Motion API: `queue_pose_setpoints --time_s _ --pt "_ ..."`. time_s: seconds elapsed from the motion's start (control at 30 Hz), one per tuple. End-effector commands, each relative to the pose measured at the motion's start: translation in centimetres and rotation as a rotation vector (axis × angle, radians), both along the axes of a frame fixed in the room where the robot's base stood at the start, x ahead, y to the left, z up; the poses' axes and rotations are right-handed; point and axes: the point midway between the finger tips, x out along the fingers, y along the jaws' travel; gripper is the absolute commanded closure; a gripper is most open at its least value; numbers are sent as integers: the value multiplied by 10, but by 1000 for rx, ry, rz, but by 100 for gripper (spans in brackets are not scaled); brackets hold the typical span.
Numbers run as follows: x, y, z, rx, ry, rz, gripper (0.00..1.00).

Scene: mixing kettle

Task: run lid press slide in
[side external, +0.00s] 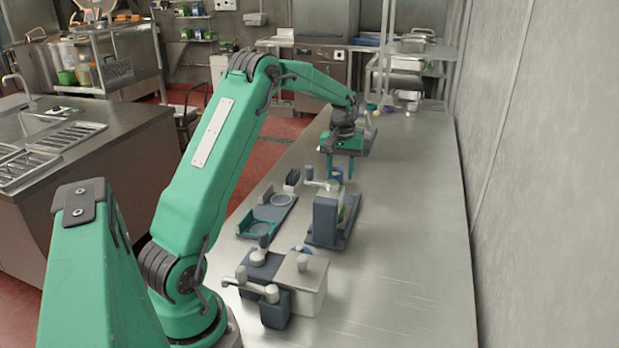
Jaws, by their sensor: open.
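My gripper (344,172) points down over the far part of the steel bench, with its green fingers apart and nothing visible between them. Just nearer than it stands a grey upright device (326,218) with a pale lever on top and a dark base plate; it may be the lid press. A slide is not clearly distinguishable.
Left of the device lies a dark fixture with a round ring (268,215) and green parts. A pale box (303,279) with a knob and a crank unit (262,290) stand nearer. Small items sit beyond my gripper. The bench's right side (410,210) is clear up to the wall.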

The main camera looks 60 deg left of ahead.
Motion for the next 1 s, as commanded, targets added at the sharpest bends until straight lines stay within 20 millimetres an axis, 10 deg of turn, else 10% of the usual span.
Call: queue_pose_setpoints --time_s 0.47,1.0 --pt "0 0 -6 0 1 45 58" --pt "0 0 -64 -1 2 44 58"
